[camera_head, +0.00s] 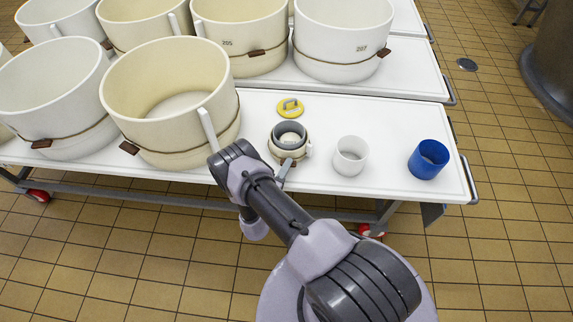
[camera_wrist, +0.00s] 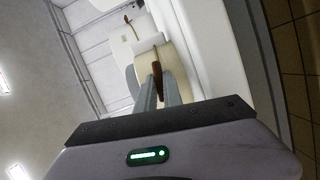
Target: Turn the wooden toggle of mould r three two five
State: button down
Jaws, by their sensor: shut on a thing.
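A small cream mould (camera_head: 274,150) with a dark grey inner rim stands on the white table; no number on it is readable. Its brown wooden toggle (camera_head: 289,161) is on the near side, partly hidden by my gripper (camera_head: 284,173). In the wrist view the toggle (camera_wrist: 157,73) lies between the tips of my gripper (camera_wrist: 157,88), which is shut on it. The cream wall of the mould (camera_wrist: 177,60) is just beyond the toggle.
Large cream moulds with cords and toggles (camera_head: 129,148) stand left of my arm and behind. A yellow lidded piece (camera_head: 290,107) lies behind the small mould. A white cup (camera_head: 350,156) and a blue cup (camera_head: 428,159) stand to its right. The white table (camera_head: 390,115) is clear between them.

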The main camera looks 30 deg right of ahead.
jog(key=m+y+p, duration=0.1)
jog(key=m, duration=0.1)
jog(key=m+p, duration=0.1)
jog(key=p, duration=0.1)
jog(key=shift+r+m+y+p, duration=0.3)
jog(key=shift+r+m+y, duration=0.05)
jog(key=shift+m+y, duration=0.05)
jog(key=m+y+p, duration=0.2)
jog(key=m+p, duration=0.1)
jog(key=p, duration=0.1)
jog(key=shift+s+d, duration=0.1)
jog(key=shift+d, duration=0.05)
jog(key=m+y+p, duration=0.1)
jog(key=m+p, duration=0.1)
jog(key=p, duration=0.1)
jog(key=shift+r+m+y, duration=0.1)
jog(key=shift+m+y, duration=0.2)
jog(key=shift+d+m+t+y+p, duration=0.1)
jog(key=shift+m+t+y+p, duration=0.5)
jog(key=shift+m+p, duration=0.7)
jog(key=shift+f, duration=0.2)
jog(key=c, duration=1.5)
grip_release()
jog(key=shift+y, duration=0.3)
